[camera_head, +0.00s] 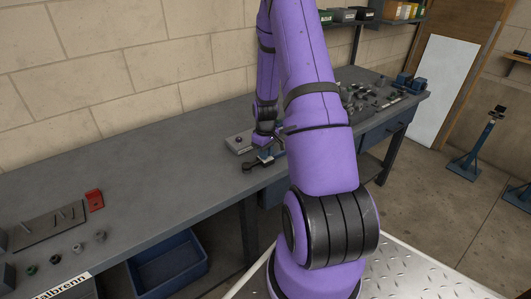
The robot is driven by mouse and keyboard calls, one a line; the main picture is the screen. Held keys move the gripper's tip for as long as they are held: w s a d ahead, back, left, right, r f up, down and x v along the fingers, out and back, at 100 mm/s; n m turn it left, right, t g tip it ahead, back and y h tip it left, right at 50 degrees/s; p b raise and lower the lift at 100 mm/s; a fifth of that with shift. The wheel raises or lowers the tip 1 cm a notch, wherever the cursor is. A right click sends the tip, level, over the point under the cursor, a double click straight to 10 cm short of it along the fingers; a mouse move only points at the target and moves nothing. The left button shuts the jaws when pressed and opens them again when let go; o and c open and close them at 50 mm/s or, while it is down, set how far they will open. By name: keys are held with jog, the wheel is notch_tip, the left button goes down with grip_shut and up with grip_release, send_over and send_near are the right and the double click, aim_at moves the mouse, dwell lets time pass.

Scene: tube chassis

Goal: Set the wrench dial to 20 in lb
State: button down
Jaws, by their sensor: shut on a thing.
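My gripper (265,156) is low over the workbench, near its front edge. It is pointed down and shut on what appears to be the wrench dial, a small part largely hidden by the gripper. A dark tool (251,166), seemingly the wrench, shows just below and left of the gripper. A small blue piece is beside the fingertips. The dial's scale and number are too small to read in this view.
A grey plate with a black knob (238,146) lies left of the gripper. The workbench (150,185) is bare farther left, up to a red block (95,200) and small parts. Several metal parts (370,97) crowd the right end. A blue bin (168,268) is below.

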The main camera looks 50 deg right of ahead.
jog(key=m, duration=0.4)
jog(key=shift+m, duration=2.2)
jog(key=c, duration=1.1)
grip_release()
notch_tip(320, 180, up, 11)
jog(key=shift+f, duration=0.1)
